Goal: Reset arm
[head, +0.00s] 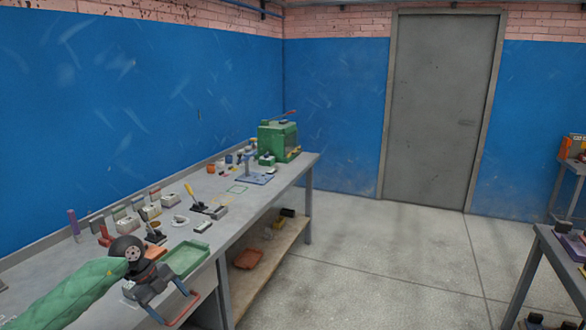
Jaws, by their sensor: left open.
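My left arm in its green sleeve comes in from the lower left. Its gripper (178,308) hangs at the near front edge of the long grey workbench (232,205), with its fingers spread apart and nothing seen between them. A green tray (186,258) lies on the bench just beyond the gripper. My right gripper is not in view.
Small tools and boxes line the bench, with a yellow-handled tool (190,191) midway and a green machine (278,142) at the far end. An orange tray (248,259) sits on the lower shelf. Another table (545,245) stands right. The floor between is clear.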

